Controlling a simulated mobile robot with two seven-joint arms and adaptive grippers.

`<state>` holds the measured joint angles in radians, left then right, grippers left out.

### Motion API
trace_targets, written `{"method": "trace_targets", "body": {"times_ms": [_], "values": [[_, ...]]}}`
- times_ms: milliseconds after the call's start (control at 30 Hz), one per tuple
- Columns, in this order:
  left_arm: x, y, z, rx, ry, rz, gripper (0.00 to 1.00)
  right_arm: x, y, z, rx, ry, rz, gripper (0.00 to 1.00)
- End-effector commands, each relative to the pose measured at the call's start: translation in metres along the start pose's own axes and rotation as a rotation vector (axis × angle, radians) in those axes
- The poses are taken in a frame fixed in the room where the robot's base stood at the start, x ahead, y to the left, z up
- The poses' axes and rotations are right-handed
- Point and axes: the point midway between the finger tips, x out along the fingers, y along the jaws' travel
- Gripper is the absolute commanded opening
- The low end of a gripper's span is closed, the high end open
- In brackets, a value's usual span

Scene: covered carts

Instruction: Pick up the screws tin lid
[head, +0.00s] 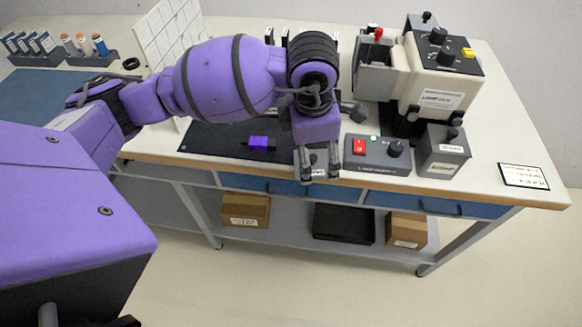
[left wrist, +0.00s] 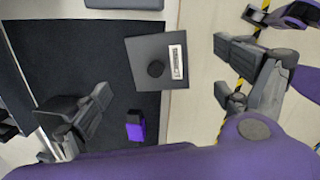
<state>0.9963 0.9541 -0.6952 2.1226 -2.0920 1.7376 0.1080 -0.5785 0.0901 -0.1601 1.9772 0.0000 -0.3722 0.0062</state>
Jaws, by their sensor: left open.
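The screws tin lid appears to be the dark grey square plate with a round black knob (left wrist: 136,50) and a white label in the left wrist view. It lies at the front edge of the dark mat. In the head view my gripper mostly covers it. My left gripper (head: 319,178) is open and points down above the lid; in the left wrist view its fingers (left wrist: 162,72) stand on either side of the knob, apart from it. A purple and grey part of my body shows at that view's upper right; I cannot tell whether it is my right gripper.
A small purple and black object (head: 259,143) lies on the dark mat (head: 210,138), left of the gripper. A control box with a red switch (head: 378,153) stands close at the right. A large cream machine (head: 435,78) is behind it. Boxes sit on the lower shelf.

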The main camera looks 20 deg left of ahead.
Motion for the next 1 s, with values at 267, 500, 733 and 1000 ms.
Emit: {"method": "trace_targets", "body": {"times_ms": [267,500,733,1000], "values": [[0.036,0.004,0.0,-0.001,-0.001,0.002,0.93,-0.003,-0.005,-0.002,0.003,-0.002,-0.008,0.4],[0.04,0.004,-0.001,-0.001,-0.001,0.003,0.93,-0.003,-0.008,-0.001,0.011,-0.003,-0.009,0.4],[0.039,0.004,-0.001,-0.001,-0.001,0.002,0.68,-0.002,-0.009,-0.001,0.018,-0.003,-0.009,0.4],[0.039,0.004,-0.001,-0.002,-0.001,0.003,0.32,-0.003,-0.008,-0.001,0.014,-0.002,-0.008,0.4]]}}
